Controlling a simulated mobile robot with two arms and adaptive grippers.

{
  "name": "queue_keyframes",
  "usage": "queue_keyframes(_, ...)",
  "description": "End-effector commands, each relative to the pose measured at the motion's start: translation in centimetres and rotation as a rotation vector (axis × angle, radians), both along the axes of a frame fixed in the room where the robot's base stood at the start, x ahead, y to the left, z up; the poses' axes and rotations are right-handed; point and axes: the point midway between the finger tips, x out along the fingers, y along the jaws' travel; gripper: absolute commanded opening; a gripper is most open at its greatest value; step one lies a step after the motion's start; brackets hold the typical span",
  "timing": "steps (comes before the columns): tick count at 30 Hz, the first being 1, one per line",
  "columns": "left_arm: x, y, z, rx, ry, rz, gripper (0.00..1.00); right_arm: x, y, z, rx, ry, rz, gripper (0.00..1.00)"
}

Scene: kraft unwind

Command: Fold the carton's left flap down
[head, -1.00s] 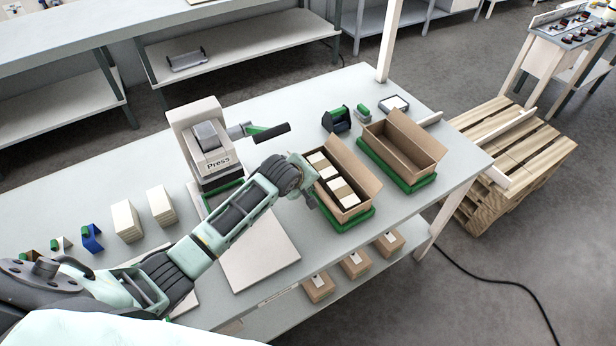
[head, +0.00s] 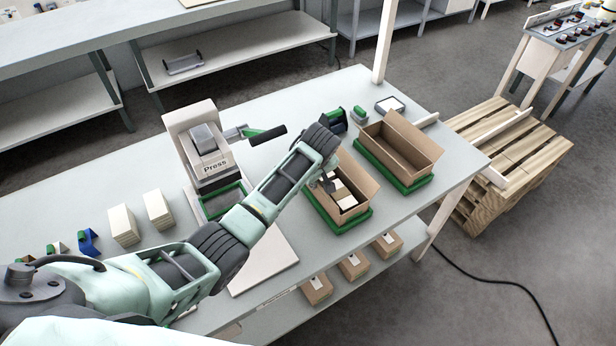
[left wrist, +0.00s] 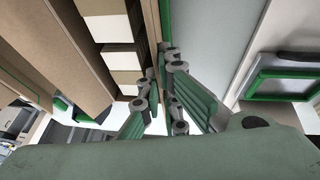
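The filled carton (head: 362,180) stands open in a green tray (head: 345,228), with white and kraft blocks (head: 346,192) inside. Its right side stands up; my arm mostly hides its left side and any flap there. My left gripper (head: 327,186) is low over the carton's left part. In the left wrist view the fingertips (left wrist: 161,68) are close together beside the carton's brown edge (left wrist: 153,25), near the row of blocks (left wrist: 118,50). They look shut, but I cannot tell whether they touch the carton. My right gripper is not in view.
An empty open carton (head: 400,145) in a green tray stands just right. A dark green dispenser (head: 336,120) is behind my wrist. The press (head: 205,145) with its handle stands left. Stacks of pale blocks (head: 123,225) are further left. The table's front edge is close.

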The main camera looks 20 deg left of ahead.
Motion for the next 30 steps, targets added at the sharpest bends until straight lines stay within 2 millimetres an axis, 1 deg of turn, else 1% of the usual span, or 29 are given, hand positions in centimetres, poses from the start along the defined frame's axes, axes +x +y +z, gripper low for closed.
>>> queue_keyframes(10, 0.60, -0.44, 0.01, 0.092, 0.116, 0.000, 0.00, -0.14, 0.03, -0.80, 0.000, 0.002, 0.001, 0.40)
queue_keyframes(26, 0.65, -0.39, 0.05, 0.110, 0.138, 0.001, 0.00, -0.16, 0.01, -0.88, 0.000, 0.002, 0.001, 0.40)
queue_keyframes(27, 0.64, -0.40, 0.05, 0.110, 0.138, 0.001, 0.04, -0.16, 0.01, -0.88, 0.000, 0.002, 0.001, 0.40)
queue_keyframes(30, 0.65, -0.40, 0.05, 0.110, 0.138, 0.001, 0.13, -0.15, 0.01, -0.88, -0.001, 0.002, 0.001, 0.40)
